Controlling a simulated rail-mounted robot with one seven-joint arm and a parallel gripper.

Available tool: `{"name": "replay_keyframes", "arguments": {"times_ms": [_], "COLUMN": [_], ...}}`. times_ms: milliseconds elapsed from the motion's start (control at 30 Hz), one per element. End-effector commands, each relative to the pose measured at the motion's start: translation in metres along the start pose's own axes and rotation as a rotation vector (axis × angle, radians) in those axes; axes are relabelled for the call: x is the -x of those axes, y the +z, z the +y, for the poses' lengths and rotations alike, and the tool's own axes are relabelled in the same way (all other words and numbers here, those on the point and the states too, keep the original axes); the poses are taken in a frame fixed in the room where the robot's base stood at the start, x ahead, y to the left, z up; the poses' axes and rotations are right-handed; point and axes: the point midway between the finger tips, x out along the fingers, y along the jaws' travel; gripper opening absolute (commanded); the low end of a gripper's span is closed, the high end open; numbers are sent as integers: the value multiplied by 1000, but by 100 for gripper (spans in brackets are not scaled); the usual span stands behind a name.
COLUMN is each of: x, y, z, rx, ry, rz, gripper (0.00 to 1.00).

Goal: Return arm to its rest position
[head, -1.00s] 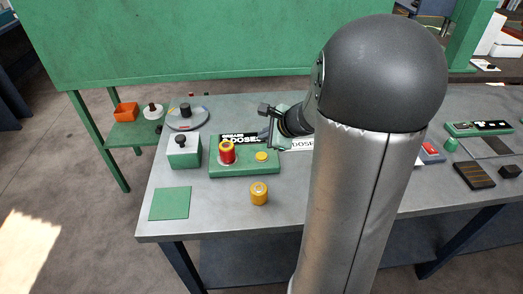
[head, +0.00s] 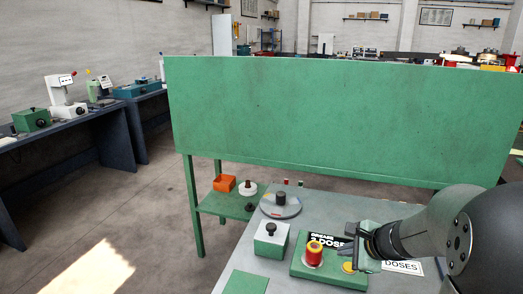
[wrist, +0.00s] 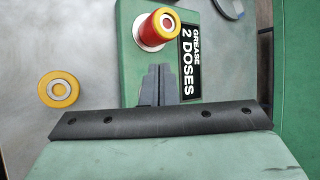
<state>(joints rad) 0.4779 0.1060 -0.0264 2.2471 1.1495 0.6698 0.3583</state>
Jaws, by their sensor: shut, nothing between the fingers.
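A yellow disc (head: 348,268) on the station sits just below the gripper. My arm covers the right part of the bench in the head view.
A yellow ring-topped part (wrist: 58,90) stands on the grey bench. A green box with a black knob (head: 271,240) and a round plate (head: 281,206) are left of the station. A large green panel (head: 340,120) rises behind the bench.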

Motion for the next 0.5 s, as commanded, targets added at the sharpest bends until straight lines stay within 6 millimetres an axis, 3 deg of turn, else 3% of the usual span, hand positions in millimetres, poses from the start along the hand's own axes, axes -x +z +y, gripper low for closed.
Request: {"name": "replay_keyframes", "arguments": {"times_ms": [33, 100, 200, 333, 500], "x": [2, 8, 26, 56, 83], "y": [27, 62, 98, 110, 99], "z": [17, 51, 110, 172, 208], "rx": [136, 377, 781, 1244, 1611], "ry": [59, 169, 352, 564, 742], "rz": [-25, -62, -118, -163, -177], "gripper": [0, 0, 0, 0, 0]}}
